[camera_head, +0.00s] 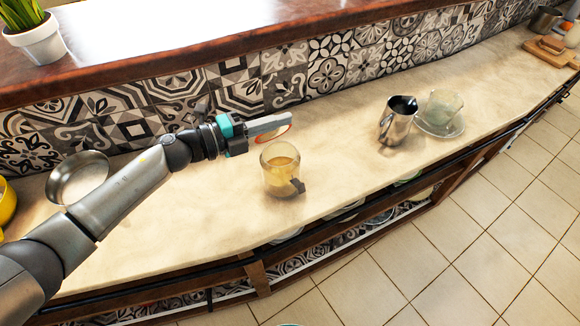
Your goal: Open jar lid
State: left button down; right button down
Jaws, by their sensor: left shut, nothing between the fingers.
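A glass jar (281,178) with yellowish contents stands upright on the beige counter, with a dark clasp (297,186) at its lower right front. A thin orange-red ring (286,131), which looks like the rim of the jar's lid, shows above and behind the jar's mouth. My left gripper (288,119) is above the jar, shut and empty, its grey fingers pointing right. The fingers cover part of the ring, and I cannot tell whether they touch it. My right gripper is not in view.
A metal pan (78,180) sits at the left, by my left arm. A metal pitcher (398,121) and a glass cup (442,106) on a saucer (441,130) stand to the right. A raised ledge (190,62) with a potted plant (38,42) runs behind. The counter between jar and pitcher is clear.

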pick_arm(q)
jog(key=shift+w+a, duration=0.15)
jog(key=shift+w, duration=0.1)
jog(key=shift+w+a+r+b, duration=0.3)
jog(key=shift+w+a, duration=0.1)
jog(key=shift+w, duration=0.25)
jog(key=shift+f, duration=0.15)
jog(key=shift+w+a+b, duration=0.5)
jog(key=shift+w+b, duration=0.05)
jog(key=shift+w, duration=0.2)
jog(key=shift+w+a+f+b, duration=0.15)
jog(key=shift+w+a+b, duration=0.3)
jog(key=shift+w+b, duration=0.4)
